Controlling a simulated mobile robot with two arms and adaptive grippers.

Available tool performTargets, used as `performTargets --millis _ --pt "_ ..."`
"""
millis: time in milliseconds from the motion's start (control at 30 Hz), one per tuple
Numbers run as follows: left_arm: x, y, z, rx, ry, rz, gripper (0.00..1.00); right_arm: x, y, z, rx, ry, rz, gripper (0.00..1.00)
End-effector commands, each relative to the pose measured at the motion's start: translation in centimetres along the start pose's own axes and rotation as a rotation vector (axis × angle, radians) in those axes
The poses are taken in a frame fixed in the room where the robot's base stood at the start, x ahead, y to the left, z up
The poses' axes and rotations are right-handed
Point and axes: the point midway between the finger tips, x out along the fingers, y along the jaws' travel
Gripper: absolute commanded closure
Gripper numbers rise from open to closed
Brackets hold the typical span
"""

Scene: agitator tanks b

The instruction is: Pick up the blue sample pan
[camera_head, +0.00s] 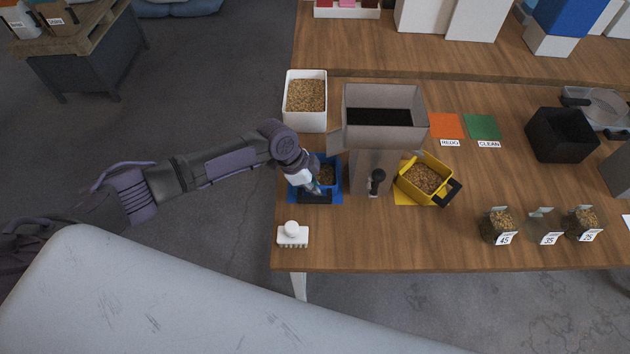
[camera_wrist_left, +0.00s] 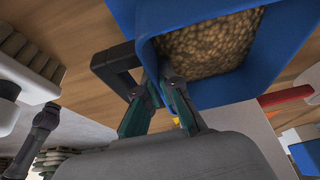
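The blue sample pan (camera_head: 337,176) holds brown grain and sits on a blue mat (camera_head: 336,198) at the left end of the wooden table. Its black handle (camera_head: 315,199) faces the near side. My left gripper (camera_head: 313,189) reaches down at the handle. In the left wrist view, the pan (camera_wrist_left: 225,90) fills the top and its handle (camera_wrist_left: 108,62) shows at the left. The green fingers of the left gripper (camera_wrist_left: 158,82) come close together at the tips, beside the pan's wall and handle; whether they clamp the handle is unclear. My right gripper is out of view.
A white bin of grain (camera_head: 305,100) stands behind the pan. A grey hopper (camera_head: 372,160) is close on its right, then a yellow pan (camera_head: 410,185). A white knobbed block (camera_head: 292,236) lies nearer the front edge. Several labelled jars stand at the right.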

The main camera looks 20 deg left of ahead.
Motion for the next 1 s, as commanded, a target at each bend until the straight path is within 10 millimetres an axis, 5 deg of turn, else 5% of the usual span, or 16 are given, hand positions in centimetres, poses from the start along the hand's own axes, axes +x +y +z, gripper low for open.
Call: performTargets --millis 800,1000 --pt "-3.7 -0.1 -1.5 0.001 0.002 -0.003 1.00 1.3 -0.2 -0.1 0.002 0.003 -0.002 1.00" --pt "-4.2 -0.1 -0.3 -0.001 0.001 -0.002 1.00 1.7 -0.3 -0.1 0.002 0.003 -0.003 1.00"
